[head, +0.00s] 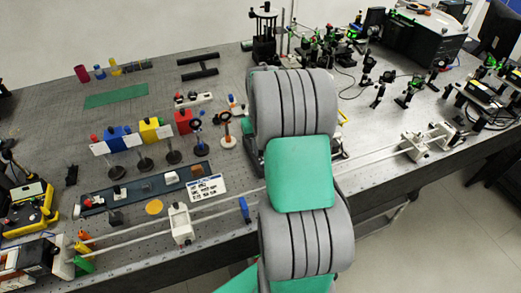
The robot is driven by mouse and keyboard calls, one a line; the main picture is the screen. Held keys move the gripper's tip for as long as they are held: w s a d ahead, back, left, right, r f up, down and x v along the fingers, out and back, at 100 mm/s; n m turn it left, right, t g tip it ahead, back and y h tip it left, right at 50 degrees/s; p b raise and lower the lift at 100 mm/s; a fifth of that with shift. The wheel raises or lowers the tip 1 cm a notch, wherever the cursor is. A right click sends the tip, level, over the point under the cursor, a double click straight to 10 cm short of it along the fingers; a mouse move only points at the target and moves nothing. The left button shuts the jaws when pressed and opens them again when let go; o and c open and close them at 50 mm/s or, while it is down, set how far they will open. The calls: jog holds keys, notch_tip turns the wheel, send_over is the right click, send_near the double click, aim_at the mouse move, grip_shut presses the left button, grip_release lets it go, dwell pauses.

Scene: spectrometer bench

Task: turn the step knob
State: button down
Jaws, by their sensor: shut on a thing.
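My grey and green arm rises through the middle of the head view and covers part of the bench. My gripper and its fingertips do not show; they seem to be hidden behind the arm. I cannot pick out the step knob, and I cannot tell whether it is behind the arm. No contact between my gripper and any thing can be seen.
The perforated grey bench (225,75) fills the view. Optics mounts and a large black box (425,40) stand right. White rails (370,153) run along the front.

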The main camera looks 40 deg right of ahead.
jog(key=shift+n+b, duration=0.4)
jog(key=shift+n, duration=0.9)
jog(key=c, duration=1.3)
grip_release()
notch_tip(320, 180, up, 8)
jog(key=shift+f+b, duration=0.1)
jog(key=shift+b, duration=0.75)
